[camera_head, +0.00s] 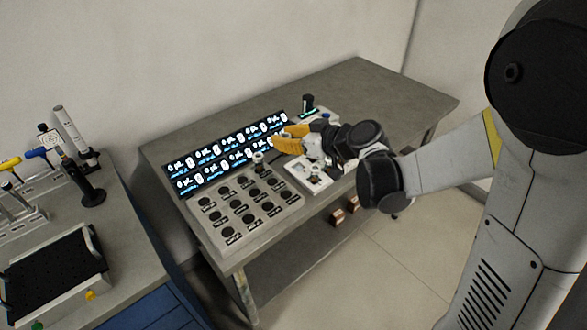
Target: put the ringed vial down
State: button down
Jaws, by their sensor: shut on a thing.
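A small pale vial-like piece (258,160) stands upright at the block's back row, just left of the fingertips. I cannot tell whether it carries a ring. Several round sockets in the block look dark and empty.
The lit panel (222,154) stands along the block's back. A white box (308,175) lies below my gripper, right of the block. A small dark device (308,104) stands behind. The grey table (375,92) is clear at the back right. A left bench holds pipettes (75,135).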

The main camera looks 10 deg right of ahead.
jog(key=d, duration=1.5)
jog(key=shift+m+t+h, duration=0.3)
jog(key=w+a+f+b, duration=0.1)
jog(key=a+f, duration=0.1)
jog(key=a, duration=0.1)
jog(key=w+a+f+b, duration=0.2)
jog(key=a+f, duration=0.1)
jog(key=a, duration=0.1)
jog(key=w+a+f+b, duration=0.1)
jog(key=w+a+f, duration=0.1)
jog(key=a, duration=0.1)
jog(key=shift+w+a+f+b, duration=0.1)
jog(key=shift+a+f+b, duration=0.2)
jog(key=shift+f, duration=0.1)
jog(key=shift+f+b, duration=1)
jog(key=shift+f, duration=0.95)
jog(key=shift+f, duration=0.2)
jog(key=c, duration=1.5)
grip_release()
jog(key=shift+o, duration=0.2)
jog(key=shift+r, duration=0.2)
